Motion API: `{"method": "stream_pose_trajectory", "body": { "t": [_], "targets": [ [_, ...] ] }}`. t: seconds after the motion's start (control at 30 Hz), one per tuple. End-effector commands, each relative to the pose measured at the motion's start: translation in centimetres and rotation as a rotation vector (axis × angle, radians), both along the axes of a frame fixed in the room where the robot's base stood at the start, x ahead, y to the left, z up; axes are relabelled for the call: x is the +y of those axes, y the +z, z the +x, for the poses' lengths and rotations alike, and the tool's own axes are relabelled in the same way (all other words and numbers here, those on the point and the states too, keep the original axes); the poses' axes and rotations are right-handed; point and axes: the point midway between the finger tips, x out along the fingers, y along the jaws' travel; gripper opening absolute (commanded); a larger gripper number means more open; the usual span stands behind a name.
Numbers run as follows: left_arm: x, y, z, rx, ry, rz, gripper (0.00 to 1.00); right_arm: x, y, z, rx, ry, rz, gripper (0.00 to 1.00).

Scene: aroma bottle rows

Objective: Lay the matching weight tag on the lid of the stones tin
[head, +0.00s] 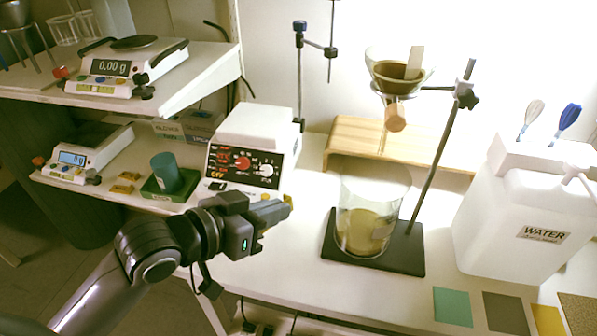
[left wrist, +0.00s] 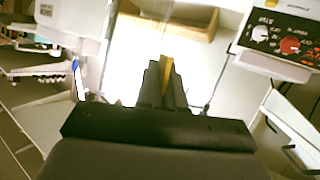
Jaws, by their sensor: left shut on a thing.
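My left gripper (head: 284,209) is in front of the white control box, above the bench's front left edge. In the left wrist view its fingers (left wrist: 167,80) are shut on a narrow yellow tag (left wrist: 166,62), seen nearly edge-on. Two similar yellow tags (head: 121,189) (head: 129,176) lie on the lower left shelf. A teal cylinder (head: 165,172) stands on a green base (head: 155,193) to their right; I cannot tell whether it is the stones tin. No readable stones label shows. My right gripper is not in view.
The control box (head: 245,165) stands behind my gripper. To the right are a glass beaker (head: 368,215) on a dark stand base (head: 400,255), a wooden riser (head: 440,151) and a white water container (head: 525,220). Scales (head: 85,155) (head: 125,68) stand on the left shelves. The bench front centre is clear.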

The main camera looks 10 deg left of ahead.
Motion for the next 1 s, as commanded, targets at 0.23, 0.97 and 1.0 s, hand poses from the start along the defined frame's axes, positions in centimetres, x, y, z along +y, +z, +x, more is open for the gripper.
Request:
{"method": "stream_pose_trajectory", "body": {
  "t": [0.23, 0.97, 1.0],
  "targets": [
    [0.8, -0.1, 0.1, 0.010, 0.061, 0.003, 0.00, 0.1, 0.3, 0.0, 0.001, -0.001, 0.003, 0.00],
    [9.0, -1.2, -0.4, -0.001, 0.603, -0.002, 0.00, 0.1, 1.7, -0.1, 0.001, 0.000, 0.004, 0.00],
    [9.0, -1.2, -0.4, 0.000, 0.605, -0.002, 0.00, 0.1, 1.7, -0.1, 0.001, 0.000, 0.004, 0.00]
  ]
}}
